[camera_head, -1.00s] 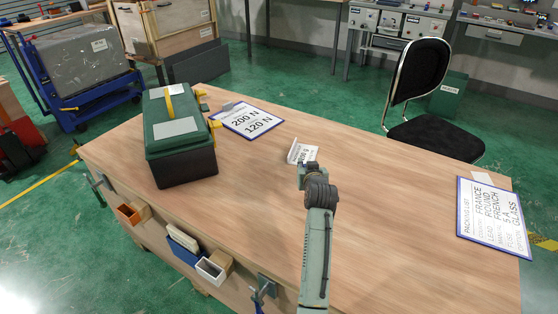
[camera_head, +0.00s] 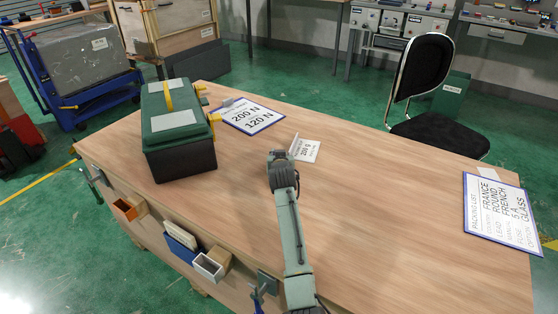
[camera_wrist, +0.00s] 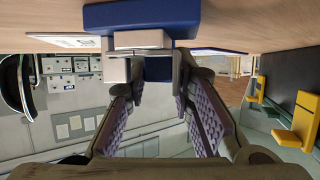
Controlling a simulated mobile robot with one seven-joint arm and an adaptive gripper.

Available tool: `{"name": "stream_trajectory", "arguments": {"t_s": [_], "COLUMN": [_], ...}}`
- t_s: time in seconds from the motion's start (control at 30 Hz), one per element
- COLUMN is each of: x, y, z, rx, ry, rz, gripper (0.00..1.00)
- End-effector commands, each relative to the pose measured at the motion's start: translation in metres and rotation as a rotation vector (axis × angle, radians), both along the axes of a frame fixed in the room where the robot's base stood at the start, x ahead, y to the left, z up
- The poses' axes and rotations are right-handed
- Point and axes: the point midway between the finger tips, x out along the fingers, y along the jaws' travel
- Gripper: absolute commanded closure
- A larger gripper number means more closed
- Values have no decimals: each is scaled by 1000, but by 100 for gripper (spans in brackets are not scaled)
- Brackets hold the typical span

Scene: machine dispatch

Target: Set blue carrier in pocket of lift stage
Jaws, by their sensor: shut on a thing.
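My gripper (camera_wrist: 148,72) is in the wrist view, its two fingers closed around a blue piece (camera_wrist: 159,68) with a pale block beside it. I take this to be the blue carrier. A wider blue body (camera_wrist: 150,14) lies behind it at the top of this upside-down view, with a pale block (camera_wrist: 140,39) against it. I cannot tell whether these parts are joined, or which belongs to a lift stage. In the head view my arm hides the fingertips and what they hold; no pocket can be made out.
The wooden table (camera_head: 390,220) is mostly clear to the right. A green toolbox (camera_head: 178,130) stands at left. A small "200 g" card (camera_head: 307,150) stands just beyond my arm. Signs (camera_head: 246,116) and (camera_head: 500,213) lie at the back and right. A chair (camera_head: 425,95) stands behind.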

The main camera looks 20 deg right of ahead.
Motion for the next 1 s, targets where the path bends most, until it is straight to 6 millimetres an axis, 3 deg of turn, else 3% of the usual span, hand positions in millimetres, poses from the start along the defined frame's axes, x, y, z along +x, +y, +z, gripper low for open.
{"name": "stream_trajectory", "arguments": {"t_s": [0.27,0.3,0.57,1.0], "x": [0,0,0,-6], "y": [0,0,0,2], "z": [-2,-2,-1,7], "rx": [0,1,0,2], "ry": [0,1,1,1], "rz": [1,0,0,1], "gripper": [100,76,59,58]}}
